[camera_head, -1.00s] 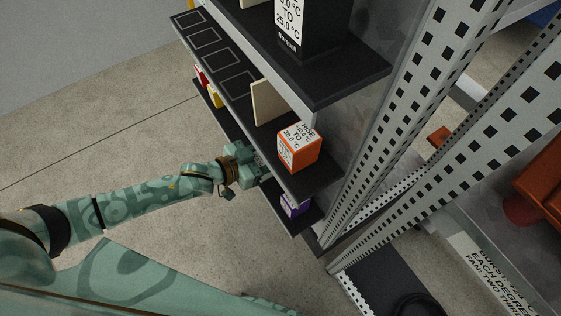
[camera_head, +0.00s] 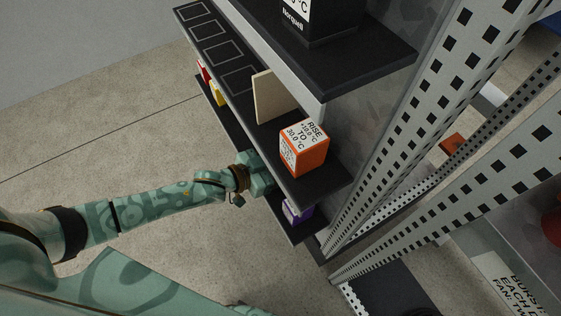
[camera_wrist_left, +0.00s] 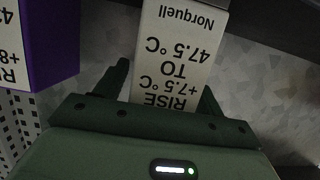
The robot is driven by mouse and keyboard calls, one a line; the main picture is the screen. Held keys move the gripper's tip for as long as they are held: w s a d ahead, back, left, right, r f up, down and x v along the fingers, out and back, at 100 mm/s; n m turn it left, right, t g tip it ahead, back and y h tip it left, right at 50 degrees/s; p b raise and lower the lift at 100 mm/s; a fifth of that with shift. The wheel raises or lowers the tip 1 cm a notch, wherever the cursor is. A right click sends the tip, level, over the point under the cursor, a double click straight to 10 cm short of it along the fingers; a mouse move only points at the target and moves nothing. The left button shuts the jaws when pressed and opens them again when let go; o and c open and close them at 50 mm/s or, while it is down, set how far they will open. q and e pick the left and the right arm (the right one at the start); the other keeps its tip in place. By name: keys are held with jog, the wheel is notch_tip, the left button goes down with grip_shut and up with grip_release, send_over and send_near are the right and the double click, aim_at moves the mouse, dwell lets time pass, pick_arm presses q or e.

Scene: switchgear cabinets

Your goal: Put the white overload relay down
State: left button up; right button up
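The white overload relay (camera_wrist_left: 178,60) is a white box lettered "RISE +7.5 °C TO 47.5 °C" and "Norquell", upside down in the left wrist view. It sits between the two dark fingers of my left gripper (camera_wrist_left: 165,85), which appear shut on it. In the head view my left gripper (camera_head: 263,176) reaches in under the edge of the middle shelf, which hides its fingers and the white relay. I cannot tell whether the relay touches the shelf below. My right gripper is not in view.
A purple-sided box (camera_wrist_left: 50,45) stands close left in the wrist view; it also shows on the lower shelf (camera_head: 297,212). An orange box (camera_head: 304,148) and a beige panel (camera_head: 272,97) stand on the middle shelf. Red and yellow boxes (camera_head: 217,92) sit farther along the lower shelf. Perforated uprights (camera_head: 400,150) rise at right.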

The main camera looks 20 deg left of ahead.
pick_arm(q)
jog(key=shift+r, duration=0.1)
